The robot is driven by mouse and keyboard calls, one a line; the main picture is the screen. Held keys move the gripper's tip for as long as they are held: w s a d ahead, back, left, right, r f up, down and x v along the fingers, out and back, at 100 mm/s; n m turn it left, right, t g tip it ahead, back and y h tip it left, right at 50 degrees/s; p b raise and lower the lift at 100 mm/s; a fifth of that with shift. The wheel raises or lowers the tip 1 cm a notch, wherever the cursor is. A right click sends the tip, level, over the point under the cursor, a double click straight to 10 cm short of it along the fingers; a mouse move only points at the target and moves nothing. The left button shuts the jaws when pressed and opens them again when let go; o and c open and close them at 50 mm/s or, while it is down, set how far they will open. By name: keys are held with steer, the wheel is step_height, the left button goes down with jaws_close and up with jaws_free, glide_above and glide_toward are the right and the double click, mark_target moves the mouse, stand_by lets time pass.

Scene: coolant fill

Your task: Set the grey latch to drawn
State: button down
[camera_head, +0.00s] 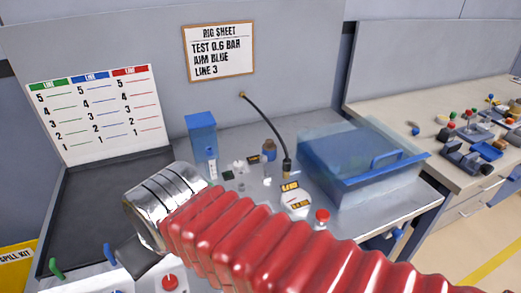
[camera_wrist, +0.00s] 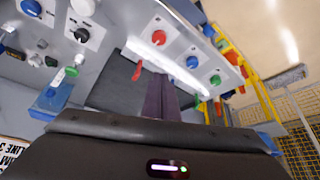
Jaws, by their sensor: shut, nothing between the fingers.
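I cannot pick out the grey latch with certainty in either view. My gripper's dark fingers (camera_wrist: 161,98) are together in the middle of the wrist view, with nothing seen between them. They are over the dark tray, close to the white front panel (camera_wrist: 178,62), and apart from the panel's knobs as far as I can tell. In the head view my red sleeved arm and its silver cuff cross the lower half and hide part of the bench front.
The panel carries a red knob (camera_wrist: 158,38), a blue knob (camera_wrist: 192,62) and a green knob (camera_wrist: 215,79). A blue tower (camera_head: 202,135) and small fittings stand mid-bench. A clear blue-lidded box (camera_head: 350,160) stands right. The dark tray (camera_head: 95,205) at left is mostly bare.

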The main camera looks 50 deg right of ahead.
steer(key=w+d+r+m+g+h, duration=0.1)
steer(key=w+d+r+m, duration=0.15)
steer(key=w+d, duration=0.75)
steer(key=w+d+r+m+g+h, duration=0.15)
steer(key=w+d+r, duration=0.3)
steer(key=d, duration=0.85)
steer(key=d+f+m+g, duration=0.1)
steer(key=d+f, duration=0.3)
steer(key=d, duration=0.9)
steer(key=d+f+m+g+y, duration=0.1)
steer(key=d+f+m, duration=0.2)
steer(key=d, duration=1.1)
steer(key=shift+d+f, duration=0.25)
steer(key=shift+f, duration=0.25)
steer(key=shift+s+f, duration=0.1)
steer(key=f, duration=0.6)
steer(key=w+d+f, duration=0.1)
steer(key=f, duration=0.3)
steer(key=shift+d, duration=0.1)
steer(key=shift+s+a+r, duration=0.2)
steer(key=shift+s+a, duration=0.05)
steer(key=shift+s, duration=0.05)
steer(key=shift+s+a+r, duration=0.2)
steer(key=shift+s+a, duration=0.35)
steer(key=shift+s, duration=0.1)
steer(key=shift+s+a+r, duration=0.15)
steer(key=shift+s+a, duration=0.4)
steer(key=shift+s, duration=0.05)
